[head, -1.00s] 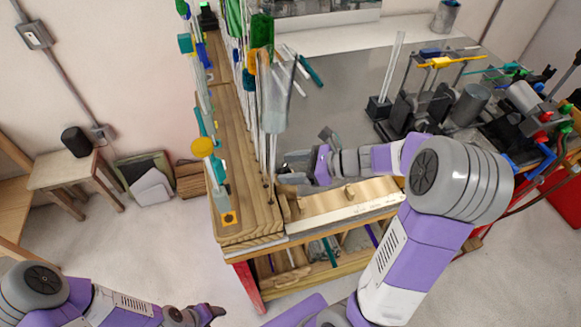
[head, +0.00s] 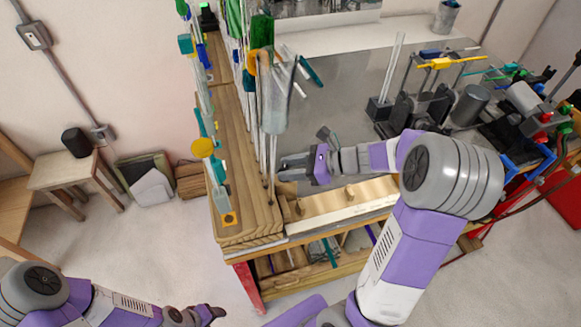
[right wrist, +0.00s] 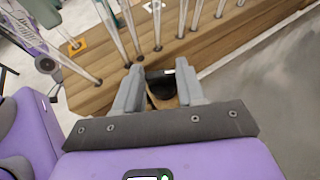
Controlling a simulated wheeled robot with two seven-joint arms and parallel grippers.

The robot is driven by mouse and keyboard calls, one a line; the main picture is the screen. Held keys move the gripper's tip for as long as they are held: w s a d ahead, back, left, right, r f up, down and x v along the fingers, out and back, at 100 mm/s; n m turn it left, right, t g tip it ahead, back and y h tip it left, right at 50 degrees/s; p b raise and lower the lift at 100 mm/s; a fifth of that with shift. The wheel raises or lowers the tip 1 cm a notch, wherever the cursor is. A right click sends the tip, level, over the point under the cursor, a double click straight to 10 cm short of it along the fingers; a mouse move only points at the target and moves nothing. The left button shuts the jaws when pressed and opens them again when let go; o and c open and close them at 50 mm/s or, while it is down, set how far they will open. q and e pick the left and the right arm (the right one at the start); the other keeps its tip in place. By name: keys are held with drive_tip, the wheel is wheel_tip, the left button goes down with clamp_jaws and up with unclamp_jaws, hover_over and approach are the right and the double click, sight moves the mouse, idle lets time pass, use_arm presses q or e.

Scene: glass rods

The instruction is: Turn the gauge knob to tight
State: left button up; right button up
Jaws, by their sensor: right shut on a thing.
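My right gripper (head: 283,169) reaches in from the right, low beside the front end of the wooden rod stand. The right wrist view shows its two grey fingers (right wrist: 160,92) on either side of a dark knob (right wrist: 161,75) with a small white mark. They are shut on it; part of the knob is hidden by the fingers. In the head view the gripper hides the knob. The setting the knob stands at cannot be read. My left gripper (head: 212,312) is low at the bottom left, away from the bench, and its fingers are too small to judge.
The wooden stand (head: 236,150) holds several upright glass rods close to my right gripper. Clamps and dark apparatus (head: 430,105) stand at the right. The grey bench top (head: 340,85) has clear room.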

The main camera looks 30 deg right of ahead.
drive_tip(key=n+g, duration=0.1)
drive_tip(key=n+g+y, duration=0.1)
drive_tip(key=shift+w+d+f+n+g+y, duration=0.1)
drive_tip(key=shift+w+d+n+g+y, duration=0.1)
drive_tip(key=shift+n+g+y, duration=0.15)
drive_tip(key=shift+w+n+g+y+p, duration=0.15)
drive_tip(key=shift+n+g+y+p, duration=0.45)
drive_tip(key=shift+n+g, duration=0.75)
drive_tip(key=shift+g, duration=0.3)
drive_tip(key=o, duration=1)
drive_tip(key=shift+o, duration=0.2)
drive_tip(key=v, duration=0.7)
drive_tip(key=shift+d, duration=0.3)
